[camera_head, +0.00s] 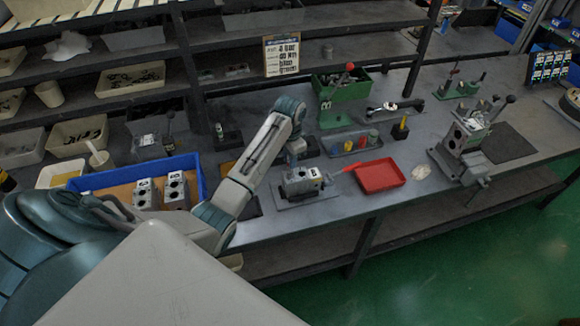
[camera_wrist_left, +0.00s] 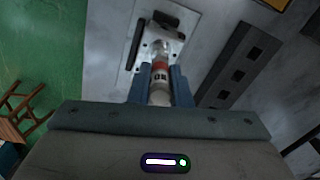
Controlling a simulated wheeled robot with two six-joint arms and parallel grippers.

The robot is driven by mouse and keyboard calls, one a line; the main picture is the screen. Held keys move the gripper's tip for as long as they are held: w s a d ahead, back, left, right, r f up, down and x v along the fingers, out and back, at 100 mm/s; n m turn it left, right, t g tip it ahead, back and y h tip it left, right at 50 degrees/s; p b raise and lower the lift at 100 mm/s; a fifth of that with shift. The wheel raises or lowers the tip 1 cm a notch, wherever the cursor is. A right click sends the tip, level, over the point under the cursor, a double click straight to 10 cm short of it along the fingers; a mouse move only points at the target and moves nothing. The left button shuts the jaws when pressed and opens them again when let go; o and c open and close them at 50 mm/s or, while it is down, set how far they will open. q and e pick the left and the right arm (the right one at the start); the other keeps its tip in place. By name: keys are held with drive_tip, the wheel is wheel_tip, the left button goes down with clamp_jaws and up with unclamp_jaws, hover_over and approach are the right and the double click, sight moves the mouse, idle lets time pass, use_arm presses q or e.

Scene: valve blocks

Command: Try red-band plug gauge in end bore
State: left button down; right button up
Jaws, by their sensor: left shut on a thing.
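My left gripper (camera_head: 302,155) is at the block's far side. In the left wrist view, its two blue fingers (camera_wrist_left: 159,84) are shut on the pale handle of the red-band plug gauge (camera_wrist_left: 159,75). The gauge points at the block, its red band just beyond the fingertips. Its far tip overlaps the block, and I cannot tell whether it is inside a bore. My right gripper is out of view.
A red tray (camera_head: 380,175) lies right of the block. A grey tray (camera_head: 329,145) with coloured pieces stands behind. A blue bin (camera_head: 203,178) at the left holds more blocks. A green press (camera_head: 340,98) and a clamp fixture (camera_head: 463,143) stand further off.

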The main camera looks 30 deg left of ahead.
use_arm(q)
drive_tip(key=shift+r, duration=0.1)
idle(0.4)
drive_tip(key=shift+r, duration=3.5)
drive_tip(key=shift+s, duration=0.1)
